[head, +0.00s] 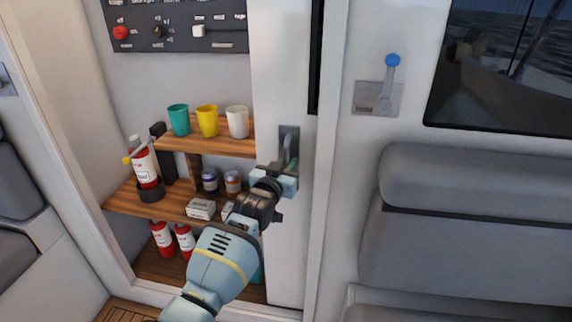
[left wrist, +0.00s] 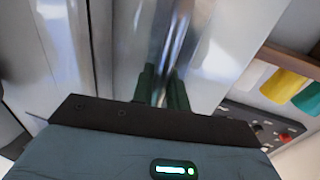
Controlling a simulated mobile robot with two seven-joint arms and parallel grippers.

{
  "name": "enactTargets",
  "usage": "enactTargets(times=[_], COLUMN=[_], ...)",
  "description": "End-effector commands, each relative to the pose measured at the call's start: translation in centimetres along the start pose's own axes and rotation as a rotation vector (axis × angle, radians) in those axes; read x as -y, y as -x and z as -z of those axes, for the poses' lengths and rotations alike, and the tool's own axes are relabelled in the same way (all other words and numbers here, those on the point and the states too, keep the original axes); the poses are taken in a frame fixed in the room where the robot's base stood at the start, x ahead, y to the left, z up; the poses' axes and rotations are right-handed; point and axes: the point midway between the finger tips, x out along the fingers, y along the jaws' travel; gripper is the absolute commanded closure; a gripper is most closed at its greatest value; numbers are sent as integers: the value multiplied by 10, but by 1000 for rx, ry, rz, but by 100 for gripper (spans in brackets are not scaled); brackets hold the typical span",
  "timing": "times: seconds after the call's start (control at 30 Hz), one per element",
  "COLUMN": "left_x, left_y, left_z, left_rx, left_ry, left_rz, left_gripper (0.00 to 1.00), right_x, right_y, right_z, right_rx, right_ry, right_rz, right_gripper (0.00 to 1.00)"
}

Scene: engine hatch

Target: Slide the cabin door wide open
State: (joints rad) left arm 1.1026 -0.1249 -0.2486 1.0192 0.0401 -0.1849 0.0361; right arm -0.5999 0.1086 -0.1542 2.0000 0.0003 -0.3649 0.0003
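The white cabin door (head: 278,85) stands partly open, at the right side of a shelved opening. Its upright metal handle (head: 288,142) sits on a dark plate on the door's face. My left gripper (head: 290,166) is at the handle's lower part. In the left wrist view the two dark green fingers of my left gripper (left wrist: 162,88) lie close on either side of the shiny handle bar (left wrist: 178,40) and look shut on it. The part of the handle between the fingers is largely hidden. My right gripper is not in view.
Wooden shelves (head: 122,200) behind the opening carry cups (head: 207,121), jars and a fire extinguisher (head: 145,163). A switch panel (head: 180,25) is above. On the right wall are a blue-knobbed lever (head: 391,80) and a grey seat (head: 470,190).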

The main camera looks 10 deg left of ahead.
Motion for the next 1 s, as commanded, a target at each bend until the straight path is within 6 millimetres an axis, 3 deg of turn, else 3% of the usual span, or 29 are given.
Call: enactTargets(times=[0.13,0.53,1.0], left_x=[0,1,0], left_y=[0,5,60], left_z=[-3,0,0], left_rx=[5,0,-1], left_ry=[1,1,0], left_rz=[0,1,0], left_gripper=[67,67,67], right_x=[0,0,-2], right_y=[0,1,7], right_z=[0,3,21], right_rx=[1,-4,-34], right_ry=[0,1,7], right_rz=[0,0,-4], right_gripper=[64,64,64])
